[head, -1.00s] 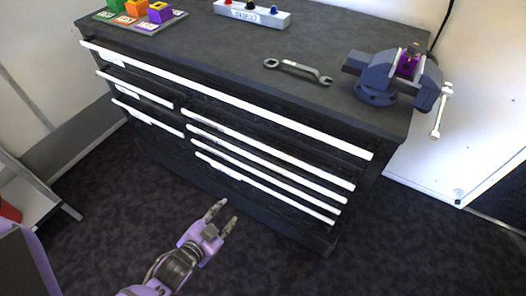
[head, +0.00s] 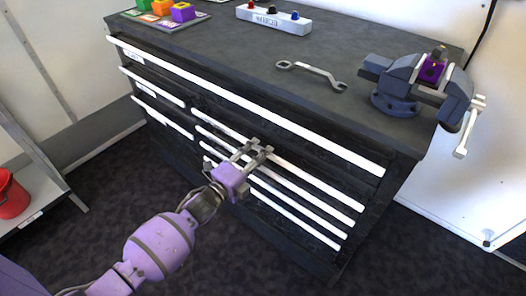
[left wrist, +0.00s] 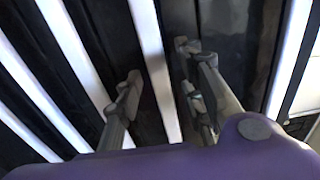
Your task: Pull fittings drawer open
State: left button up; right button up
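The dark cabinet (head: 300,215) has several closed drawers with long white bar handles. The labels are too small to read, so I cannot tell which is the fittings drawer. My left gripper (head: 256,150) is in front of the right-hand stack of drawers, near its upper handles, and hides part of them. In the left wrist view the gripper (left wrist: 160,78) is open, with a white handle (left wrist: 151,42) running between its two fingers. A gap shows on both sides of the handle, and I cannot tell how near the fingertips are to the drawer front. My right gripper is not in view.
On the cabinet top are a blue vise (head: 405,90), a wrench (head: 312,74), a white block with coloured knobs (head: 273,19) and coloured blocks on a mat (head: 200,17). A red bucket (head: 12,196) stands on a shelf at left. The dark floor (head: 235,260) before the cabinet is clear.

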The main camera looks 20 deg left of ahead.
pick_arm(q)
jog(key=shift+x, duration=1.2)
grip_shut()
